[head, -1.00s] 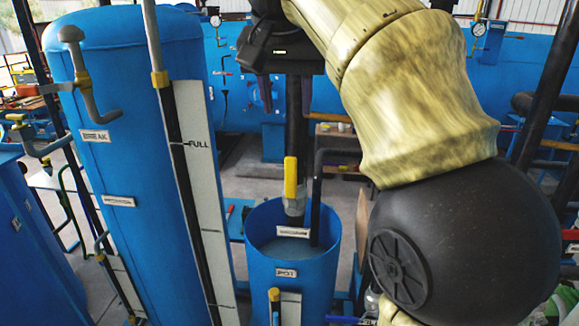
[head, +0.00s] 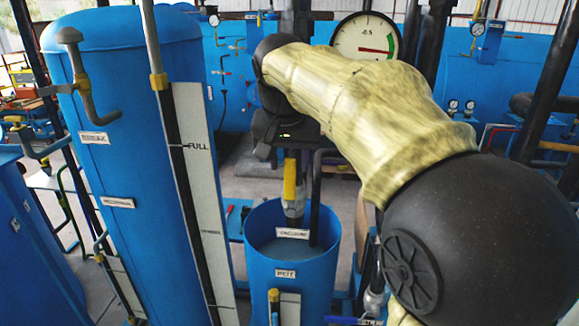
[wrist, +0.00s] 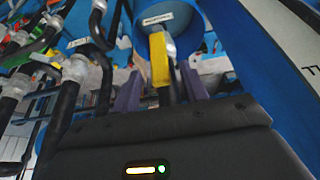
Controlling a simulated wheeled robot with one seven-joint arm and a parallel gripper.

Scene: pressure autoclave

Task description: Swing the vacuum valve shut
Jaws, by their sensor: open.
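The vacuum valve (head: 293,204) sits on a pipe just above the blue pot, over a label reading VACUUM. Its yellow lever handle (head: 289,178) stands upright, in line with the pipe. In the wrist view the yellow handle (wrist: 159,60) shows in the middle. My gripper (wrist: 160,72) is open, with one purple finger on each side of the handle. I cannot tell whether either finger touches it. In the head view my gripper's dark body hangs right over the handle and hides its top.
The open blue pot (head: 290,268) stands below the valve. A tall blue tank (head: 130,160) with a FULL level scale (head: 195,140) stands close on the left. Dark pipes (head: 316,190) run beside the handle. A round gauge (head: 366,38) is behind my arm.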

